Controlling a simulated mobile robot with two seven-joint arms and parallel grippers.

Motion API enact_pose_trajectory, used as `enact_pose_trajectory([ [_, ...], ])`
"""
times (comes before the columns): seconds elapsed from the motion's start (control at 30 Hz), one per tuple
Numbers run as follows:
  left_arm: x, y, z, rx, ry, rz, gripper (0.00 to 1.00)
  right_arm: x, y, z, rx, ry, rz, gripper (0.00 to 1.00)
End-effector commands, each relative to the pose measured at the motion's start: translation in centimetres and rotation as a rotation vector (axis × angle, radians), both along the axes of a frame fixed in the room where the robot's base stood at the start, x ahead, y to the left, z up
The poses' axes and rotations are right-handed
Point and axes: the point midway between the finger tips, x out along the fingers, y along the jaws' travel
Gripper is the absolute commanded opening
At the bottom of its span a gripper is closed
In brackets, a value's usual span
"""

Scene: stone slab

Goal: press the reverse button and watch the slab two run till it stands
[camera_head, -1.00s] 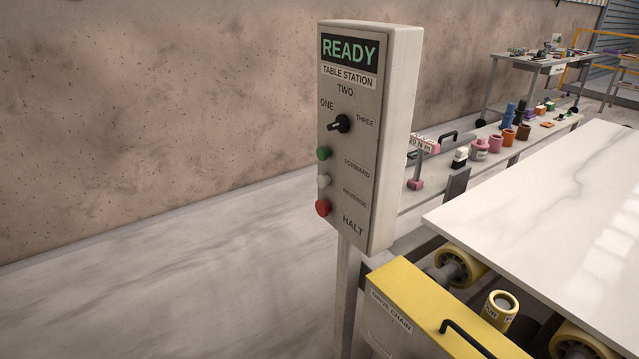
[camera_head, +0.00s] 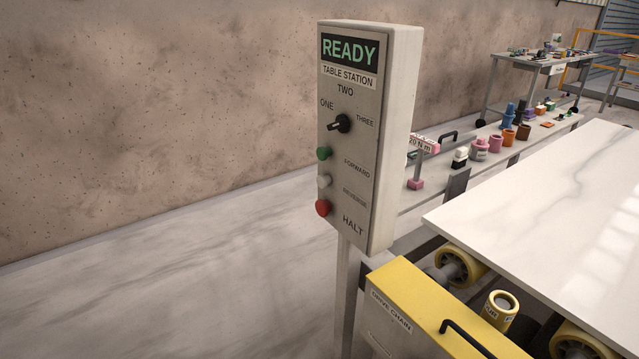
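The control box (camera_head: 362,135) stands on a post and its display reads READY. The white button beside the REVERSE label, the reverse button (camera_head: 324,181), sits between the green forward button (camera_head: 324,153) and the red halt button (camera_head: 322,207). The black selector knob (camera_head: 340,123) is above them, between the labels ONE, TWO and THREE; I cannot tell its exact setting. The white veined slab (camera_head: 545,215) lies at the right over yellow rollers (camera_head: 458,266), and its right part is cut off by the frame. Neither of my grippers shows in the head view.
A yellow drive chain cover (camera_head: 430,310) with a black handle stands in front of the slab, below the box. A bench (camera_head: 440,192) with pink, orange and blue items runs behind the slab. The floor left of the post is clear.

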Motion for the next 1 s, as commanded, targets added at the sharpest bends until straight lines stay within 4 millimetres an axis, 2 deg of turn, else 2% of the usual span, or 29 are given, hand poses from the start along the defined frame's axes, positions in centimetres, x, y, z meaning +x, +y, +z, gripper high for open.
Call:
enact_pose_trajectory([
  [0.67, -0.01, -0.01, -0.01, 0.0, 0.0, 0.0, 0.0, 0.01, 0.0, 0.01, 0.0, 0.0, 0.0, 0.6],
  [0.73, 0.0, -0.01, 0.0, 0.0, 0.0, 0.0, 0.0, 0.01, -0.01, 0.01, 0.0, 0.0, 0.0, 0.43],
  [1.0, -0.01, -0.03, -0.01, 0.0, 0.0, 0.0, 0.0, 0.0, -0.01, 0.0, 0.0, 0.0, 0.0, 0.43],
])
